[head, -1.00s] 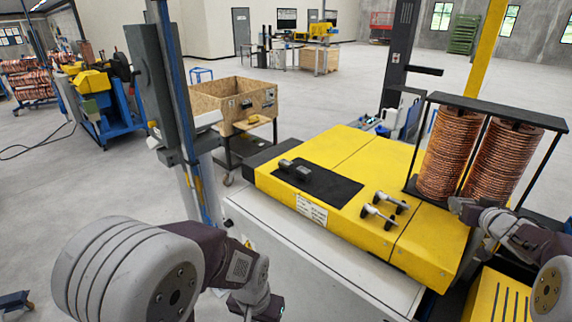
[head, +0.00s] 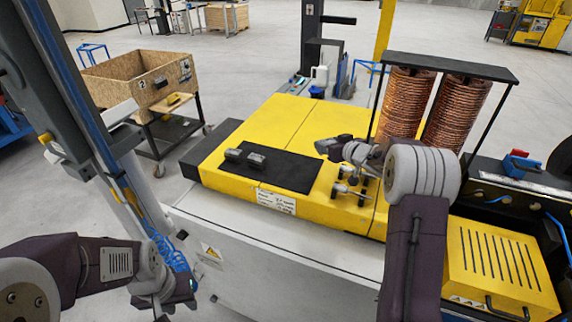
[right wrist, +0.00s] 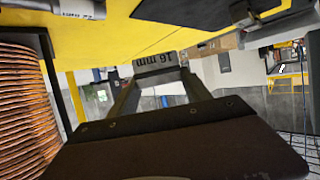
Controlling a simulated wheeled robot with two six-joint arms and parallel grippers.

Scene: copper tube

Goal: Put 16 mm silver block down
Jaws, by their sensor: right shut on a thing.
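The 16 mm silver block (right wrist: 155,58) is a small grey piece with "16 mm" on its face, seen between my fingertips in the right wrist view. My right gripper (right wrist: 157,72) is shut on it. In the head view my right gripper (head: 328,147) reaches left over the yellow machine top, near the right end of the black mat (head: 290,178). The block is too small to make out there. I cannot tell its height above the surface. My left gripper (head: 178,300) hangs low at the lower left, away from the machine; its fingers are not clear.
Silver handled pieces (head: 347,190) stand on the yellow top (head: 282,115) below my right wrist. Copper coils (head: 402,105) in a black frame stand behind my right arm. A wooden crate (head: 115,85) is at upper left.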

